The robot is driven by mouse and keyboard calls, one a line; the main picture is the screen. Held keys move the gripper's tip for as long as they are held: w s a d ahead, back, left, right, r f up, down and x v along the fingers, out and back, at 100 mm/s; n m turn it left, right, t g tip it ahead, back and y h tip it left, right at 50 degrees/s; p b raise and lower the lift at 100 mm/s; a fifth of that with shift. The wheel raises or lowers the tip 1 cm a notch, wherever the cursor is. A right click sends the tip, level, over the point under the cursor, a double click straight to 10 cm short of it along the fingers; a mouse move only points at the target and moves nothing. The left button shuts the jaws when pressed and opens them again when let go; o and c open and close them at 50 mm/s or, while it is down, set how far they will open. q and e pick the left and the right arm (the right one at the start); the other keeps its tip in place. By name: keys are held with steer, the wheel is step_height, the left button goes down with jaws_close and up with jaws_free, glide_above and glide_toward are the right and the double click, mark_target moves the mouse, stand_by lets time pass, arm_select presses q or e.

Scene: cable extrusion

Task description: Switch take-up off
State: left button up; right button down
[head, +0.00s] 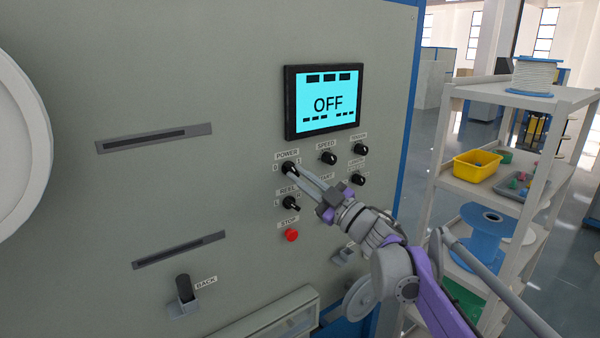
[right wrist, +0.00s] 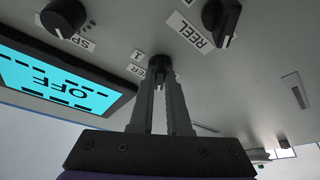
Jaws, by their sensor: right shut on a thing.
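The take-up machine's grey panel (head: 225,110) carries a screen (head: 323,102) that reads OFF in black on cyan; it also shows upside down in the right wrist view (right wrist: 50,85). Below the screen is the black POWER knob (head: 288,168), with 0 marked at its left and I at its right. My right gripper (head: 291,172) is at this knob, its two fingers shut on it. In the right wrist view the fingertips (right wrist: 160,76) close around the knob (right wrist: 159,62), which they partly hide. My left gripper is in neither view.
The REEL knob (head: 291,203) and the red STOP button (head: 291,235) sit just below. SPEED (head: 328,158) and other knobs lie to the right, close to my right arm. A BACK lever (head: 184,290) is lower left. A shelf rack (head: 446,140) with spools and bins stands right.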

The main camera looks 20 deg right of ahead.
steer(key=shift+d+r+n+g+y+p, duration=0.1)
steer(key=shift+n+g+y+p, duration=0.3)
steer(key=shift+n, duration=1.1)
steer(key=shift+g, duration=0.3)
steer(key=c, duration=0.9)
jaws_free()
steer(key=b+v, duration=0.1)
steer(key=v, duration=0.9)
steer(key=shift+s+d+b, duration=0.2)
steer(key=shift+s+b, duration=0.15)
